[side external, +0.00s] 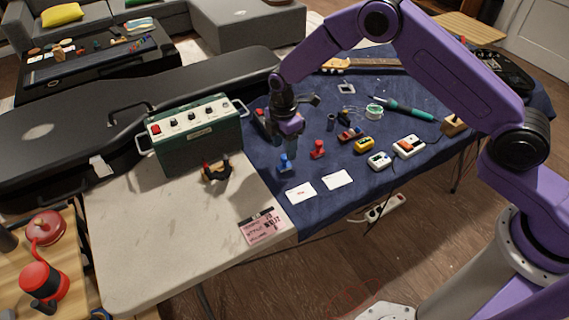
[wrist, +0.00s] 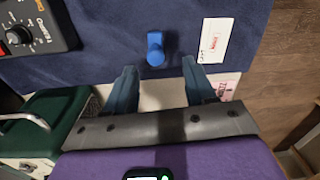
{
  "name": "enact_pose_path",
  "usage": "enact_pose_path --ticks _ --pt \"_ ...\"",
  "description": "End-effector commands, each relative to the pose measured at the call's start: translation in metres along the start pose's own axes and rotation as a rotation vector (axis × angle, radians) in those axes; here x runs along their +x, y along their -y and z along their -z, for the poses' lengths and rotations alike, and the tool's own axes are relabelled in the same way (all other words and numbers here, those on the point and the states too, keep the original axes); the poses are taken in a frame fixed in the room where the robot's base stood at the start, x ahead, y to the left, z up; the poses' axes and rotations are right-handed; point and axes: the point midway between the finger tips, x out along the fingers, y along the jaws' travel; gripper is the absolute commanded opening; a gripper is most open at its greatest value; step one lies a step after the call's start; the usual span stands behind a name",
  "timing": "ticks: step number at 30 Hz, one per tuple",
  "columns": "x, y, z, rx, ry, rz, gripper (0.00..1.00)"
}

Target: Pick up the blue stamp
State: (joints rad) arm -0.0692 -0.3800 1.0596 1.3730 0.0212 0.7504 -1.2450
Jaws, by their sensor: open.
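The blue stamp (side external: 285,164) stands upright on the dark blue cloth, near its left edge. In the wrist view, the blue stamp (wrist: 155,48) shows beyond my fingertips, roughly centred between them. My gripper (wrist: 160,72) has its two dark fingers spread apart with nothing between them. In the side view, my gripper (side external: 291,133) hangs above the cloth, higher than the stamp and apart from it. Its fingertips are hard to make out there. A similar red stamp (side external: 318,150) stands to the right of the blue one.
White cards (side external: 301,193) lie in front of the stamps. A green amplifier box (side external: 196,135) stands to the left, with a small dark stand (side external: 216,171) before it. A black meter (wrist: 35,28) lies near the stamp. Small pedals (side external: 380,160) and tools lie to the right.

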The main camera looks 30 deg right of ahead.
Motion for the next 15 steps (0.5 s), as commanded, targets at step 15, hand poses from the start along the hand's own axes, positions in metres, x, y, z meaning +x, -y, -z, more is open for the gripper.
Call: enact_pose_path --ticks 15 --pt "0.051 -0.006 -0.004 0.001 0.000 0.001 0.55"
